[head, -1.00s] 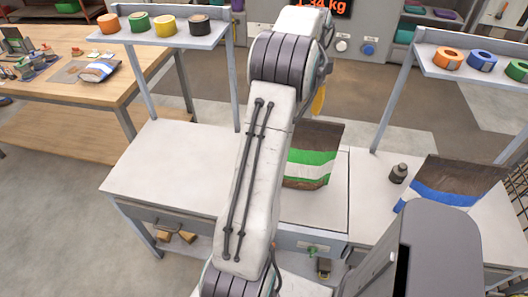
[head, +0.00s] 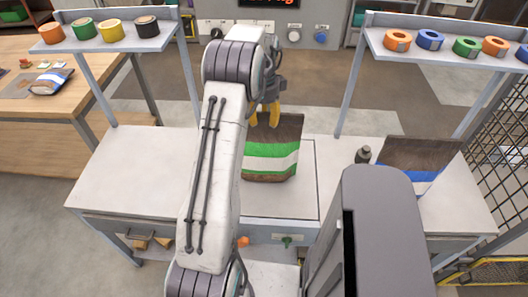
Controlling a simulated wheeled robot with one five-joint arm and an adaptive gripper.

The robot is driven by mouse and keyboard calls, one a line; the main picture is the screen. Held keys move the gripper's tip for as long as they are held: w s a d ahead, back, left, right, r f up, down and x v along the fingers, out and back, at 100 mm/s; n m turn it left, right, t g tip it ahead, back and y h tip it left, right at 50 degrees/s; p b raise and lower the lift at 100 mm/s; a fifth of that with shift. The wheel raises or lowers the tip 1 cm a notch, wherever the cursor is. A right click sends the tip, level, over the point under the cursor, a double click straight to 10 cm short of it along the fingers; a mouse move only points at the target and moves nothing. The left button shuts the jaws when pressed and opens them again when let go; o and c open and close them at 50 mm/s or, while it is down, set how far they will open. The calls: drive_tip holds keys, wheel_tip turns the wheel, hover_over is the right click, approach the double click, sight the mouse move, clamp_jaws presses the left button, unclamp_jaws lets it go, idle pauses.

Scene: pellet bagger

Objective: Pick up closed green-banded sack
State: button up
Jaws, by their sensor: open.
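The green-banded sack (head: 270,150) stands or leans on the pale plate in the middle of the workbench. It is brown with a green band and a white band, and its left edge is partly behind my arm. My gripper (head: 262,117), with yellow fingers, is open and empty at the sack's upper left, close to its top edge. I cannot tell whether the fingers touch the sack. Whether the sack's top is sealed is not clear.
A blue-banded sack (head: 417,160) and a dark weight (head: 363,155) stand on the bench's right part. Tape rolls sit on raised shelves (head: 120,38) at both sides. A wooden table (head: 88,92) is at the left. The bench's left part is clear.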

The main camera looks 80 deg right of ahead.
sight(264, 126)
drive_tip(key=shift+f+p, duration=0.75)
drive_tip(key=shift+f, duration=1.9)
drive_tip(key=shift+c, duration=0.2)
clamp_jaws()
drive_tip(key=shift+r, duration=0.15)
